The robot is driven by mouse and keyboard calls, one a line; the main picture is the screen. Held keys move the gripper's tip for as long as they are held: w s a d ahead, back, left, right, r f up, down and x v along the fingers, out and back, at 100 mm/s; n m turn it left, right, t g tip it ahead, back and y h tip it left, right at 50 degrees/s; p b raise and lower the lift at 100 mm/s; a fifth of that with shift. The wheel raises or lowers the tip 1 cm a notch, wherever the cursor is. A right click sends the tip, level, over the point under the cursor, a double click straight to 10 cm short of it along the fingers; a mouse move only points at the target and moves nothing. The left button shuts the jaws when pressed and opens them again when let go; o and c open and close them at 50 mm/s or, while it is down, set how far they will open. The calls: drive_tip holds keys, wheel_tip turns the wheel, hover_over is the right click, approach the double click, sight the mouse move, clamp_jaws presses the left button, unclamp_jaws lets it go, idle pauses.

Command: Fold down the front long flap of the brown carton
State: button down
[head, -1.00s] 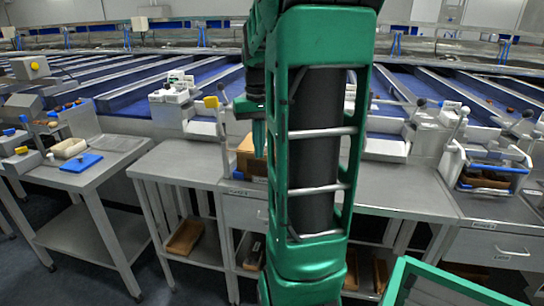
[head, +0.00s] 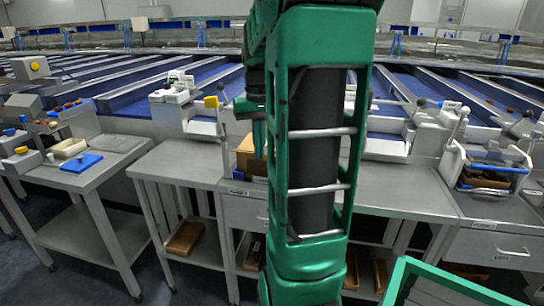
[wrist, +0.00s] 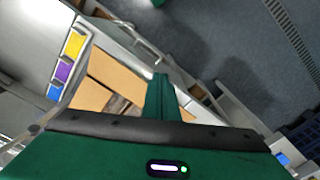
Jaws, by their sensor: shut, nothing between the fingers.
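The brown carton (head: 245,156) stands on the grey bench in the head view, mostly hidden behind my arm. In the wrist view the carton (wrist: 90,97) shows tan flap panels and a narrow gap into its darker inside. One broad flap panel (wrist: 116,72) lies beside my fingers. My gripper (wrist: 160,80) is shut and empty, its green fingers together at the carton's edge. In the head view my gripper (head: 259,140) points down at the carton. I cannot tell whether the fingertips touch a flap.
Yellow, purple and blue labels (wrist: 66,70) sit beside the carton in the wrist view. A white scale (head: 178,88) stands behind the bench to the left. A blue tray (head: 82,162) lies on the left table. A green-rimmed bin (head: 440,283) is at front right.

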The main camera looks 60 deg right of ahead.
drive_tip(key=shift+d, duration=0.1)
drive_tip(key=w+d, duration=0.4)
drive_tip(key=d, duration=0.6)
drive_tip(key=shift+w+d+r, duration=0.15)
drive_tip(key=shift+d+r, duration=0.2)
idle(1.0)
drive_tip(key=d, duration=0.1)
drive_tip(key=w+d, duration=0.1)
drive_tip(key=shift+d, duration=0.3)
drive_tip(key=shift+f, duration=0.15)
idle(0.3)
drive_tip(key=shift+f, duration=3.05)
